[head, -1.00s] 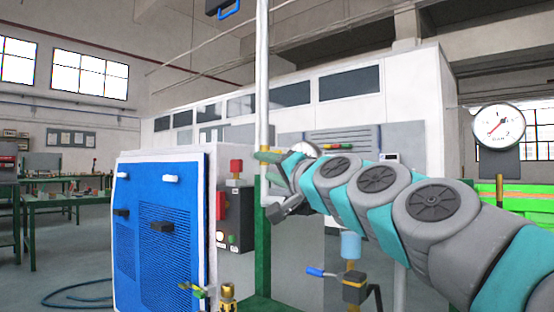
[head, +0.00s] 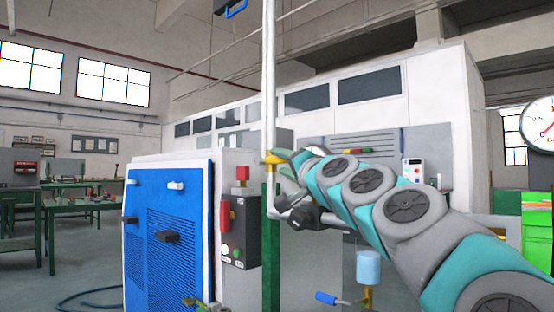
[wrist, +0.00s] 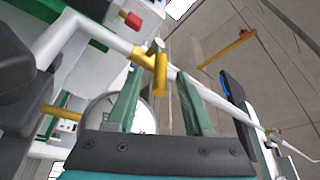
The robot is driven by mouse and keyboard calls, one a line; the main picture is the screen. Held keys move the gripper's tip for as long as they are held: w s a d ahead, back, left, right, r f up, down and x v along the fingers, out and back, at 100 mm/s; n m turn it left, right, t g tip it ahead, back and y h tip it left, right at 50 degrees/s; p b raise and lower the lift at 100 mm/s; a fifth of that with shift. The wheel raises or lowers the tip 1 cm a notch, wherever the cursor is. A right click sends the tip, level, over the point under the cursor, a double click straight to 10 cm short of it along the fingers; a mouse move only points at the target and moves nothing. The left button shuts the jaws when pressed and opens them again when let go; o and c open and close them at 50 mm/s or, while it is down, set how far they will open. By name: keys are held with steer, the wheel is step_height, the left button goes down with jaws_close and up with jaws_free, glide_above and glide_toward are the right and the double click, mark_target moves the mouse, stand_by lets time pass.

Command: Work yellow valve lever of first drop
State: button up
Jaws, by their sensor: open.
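The yellow valve lever (wrist: 160,72) sits on a white pipe. In the wrist view it lies between the two green fingers of my gripper (wrist: 157,78), which are open, with a gap showing on either side. In the head view the yellow valve (head: 272,158) is on the vertical white pipe (head: 269,80). My gripper (head: 287,163) is just to the right of it there, and partly hides the lever. I cannot tell whether a finger touches the lever.
A blue-fronted cabinet (head: 170,235) with a red and black switch box (head: 240,232) stands left of the pipe. A blue-handled valve (head: 326,298) is low in front. A round gauge (head: 543,125) is at the right edge.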

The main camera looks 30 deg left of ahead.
mark_target(280, 162)
steer(key=shift+x, duration=0.85)
steer(key=shift+w+a+p, duration=0.35)
steer(key=shift+a, duration=0.2)
steer(key=shift+r, duration=0.1)
jaws_close()
stand_by(0.5)
